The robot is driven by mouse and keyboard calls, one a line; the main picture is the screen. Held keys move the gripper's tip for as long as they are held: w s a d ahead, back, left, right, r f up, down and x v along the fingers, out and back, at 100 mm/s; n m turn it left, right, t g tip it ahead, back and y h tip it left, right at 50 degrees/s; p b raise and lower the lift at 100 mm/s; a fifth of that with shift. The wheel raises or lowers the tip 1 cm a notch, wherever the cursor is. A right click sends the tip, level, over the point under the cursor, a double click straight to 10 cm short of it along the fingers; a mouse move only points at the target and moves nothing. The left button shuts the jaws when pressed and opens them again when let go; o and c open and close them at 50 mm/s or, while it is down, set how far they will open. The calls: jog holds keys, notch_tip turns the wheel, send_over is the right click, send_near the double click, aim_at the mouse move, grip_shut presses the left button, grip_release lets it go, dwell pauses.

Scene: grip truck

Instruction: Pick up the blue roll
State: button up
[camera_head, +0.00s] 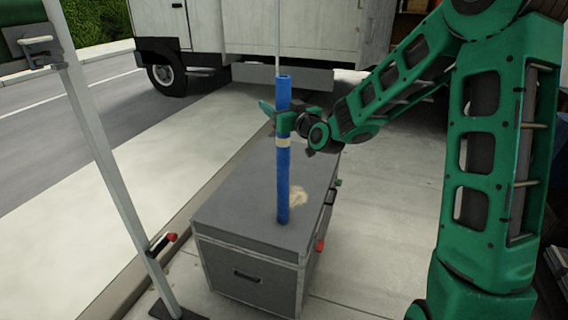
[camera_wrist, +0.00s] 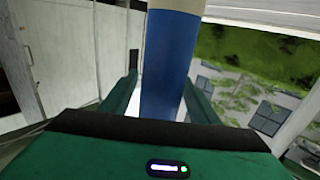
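The blue roll (camera_head: 283,180) is a long upright tube with a pale band around its middle. Its lower end meets the top of a grey case (camera_head: 240,205) in the head view. My gripper (camera_head: 276,117) is at the upper part of the roll, above the pale band. In the wrist view the roll (camera_wrist: 168,70) stands between the two fingers of my gripper (camera_wrist: 163,95). A narrow gap shows between the left finger and the roll; the right finger is close beside it.
A white truck (camera_head: 290,30) stands behind the case. A metal stand (camera_head: 100,160) with a red-tipped knob is at the left. A light coiled item (camera_head: 298,198) lies on the case beside the roll. The pavement right of the case is clear.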

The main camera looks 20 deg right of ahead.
aim_at(277, 92)
grip_shut()
jog(key=shift+r, duration=0.1)
jog(key=shift+r, duration=1.9)
jog(key=s+a+r, duration=0.4)
jog(key=a+r, duration=0.3)
jog(key=a, duration=0.4)
jog(key=shift+s, duration=0.2)
jog(key=shift+d+r, duration=0.1)
